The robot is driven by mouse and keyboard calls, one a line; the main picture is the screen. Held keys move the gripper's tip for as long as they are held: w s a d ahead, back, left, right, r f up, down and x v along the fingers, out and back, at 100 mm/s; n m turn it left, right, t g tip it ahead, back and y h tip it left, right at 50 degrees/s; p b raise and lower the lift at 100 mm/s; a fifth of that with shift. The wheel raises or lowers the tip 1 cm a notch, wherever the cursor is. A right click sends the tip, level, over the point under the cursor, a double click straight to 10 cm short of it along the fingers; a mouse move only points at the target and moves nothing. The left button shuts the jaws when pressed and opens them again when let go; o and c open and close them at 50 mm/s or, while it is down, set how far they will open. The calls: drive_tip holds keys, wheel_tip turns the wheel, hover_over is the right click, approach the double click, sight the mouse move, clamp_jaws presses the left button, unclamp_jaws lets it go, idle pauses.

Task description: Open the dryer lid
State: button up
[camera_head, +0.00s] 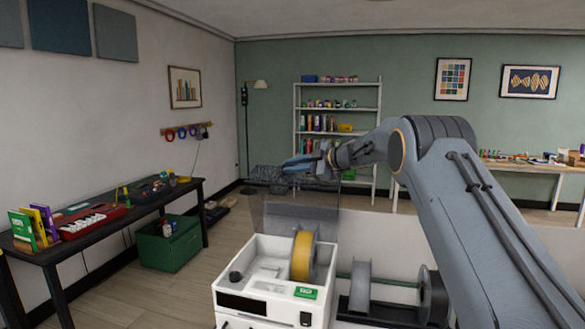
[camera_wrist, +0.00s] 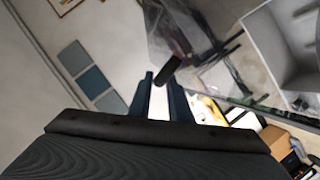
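The dryer (camera_head: 255,295) is a white box at the lower middle of the head view, with a yellow spool (camera_head: 302,256) inside. Its see-through lid (camera_head: 300,217) stands raised at the back of the box, so the top is uncovered. My gripper (camera_head: 290,164) is at the lid's upper edge, reaching left from my arm. In the wrist view the two fingers (camera_wrist: 160,77) stand apart. A dark rounded bar, seemingly the lid's handle (camera_wrist: 170,68), shows at the fingertips, close to the right finger; contact is unclear. The see-through lid also shows in the wrist view (camera_wrist: 215,30).
A dark rod with spools (camera_head: 360,285) stands right of the dryer. A white shelf (camera_head: 336,95) stands at the back. Floor between table and dryer is clear.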

sight(312, 180)
drive_tip(key=shift+d, duration=0.55)
drive_tip(key=shift+b+v, duration=1.4)
drive_tip(key=shift+v, duration=2.1)
drive_tip(key=shift+s+a+r, duration=0.1)
drive_tip(key=shift+s+a, duration=0.05)
